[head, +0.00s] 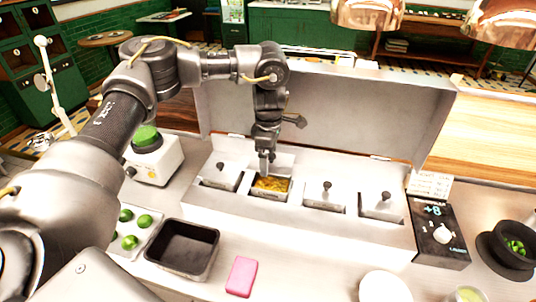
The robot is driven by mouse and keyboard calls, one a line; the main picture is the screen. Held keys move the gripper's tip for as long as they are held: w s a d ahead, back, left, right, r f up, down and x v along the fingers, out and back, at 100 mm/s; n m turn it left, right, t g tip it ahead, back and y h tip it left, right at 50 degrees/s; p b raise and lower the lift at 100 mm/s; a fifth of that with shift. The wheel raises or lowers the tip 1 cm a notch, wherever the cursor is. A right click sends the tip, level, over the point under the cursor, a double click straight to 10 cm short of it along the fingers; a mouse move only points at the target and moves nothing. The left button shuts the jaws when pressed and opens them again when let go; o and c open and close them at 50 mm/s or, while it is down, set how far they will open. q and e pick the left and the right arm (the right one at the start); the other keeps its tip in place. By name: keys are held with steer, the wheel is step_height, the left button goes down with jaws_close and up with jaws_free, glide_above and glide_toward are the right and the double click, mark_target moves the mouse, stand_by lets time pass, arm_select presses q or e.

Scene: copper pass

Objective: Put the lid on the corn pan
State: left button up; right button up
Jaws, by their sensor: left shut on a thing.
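The corn pan (271,184) is in the white counter unit, second from the left, with yellow corn showing in it. My left gripper (266,164) is above the back of this pan, pointing down. It is shut on what seems to be the pan's pale metal lid (284,162); the fingers hide part of it and its exact tilt is hard to tell. The corn shows in front of the lid. My right gripper is out of view.
Neighbouring pans have lids with dark knobs, one left (220,180) and two right (325,200), (382,208). The unit's large raised cover (345,112) stands behind. A black tray (182,249), pink sponge (241,276) and control box (438,236) are around the unit.

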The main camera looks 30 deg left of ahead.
arm_select(q)
step_height(320, 180, down, 5)
steer(key=b, duration=0.4)
steer(key=shift+f, duration=0.85)
steer(key=shift+d, duration=0.1)
steer(key=shift+f, duration=0.25)
stand_by(1.2)
steer(key=o, duration=0.9)
steer(key=shift+c, duration=0.2)
steer(key=shift+r, duration=0.15)
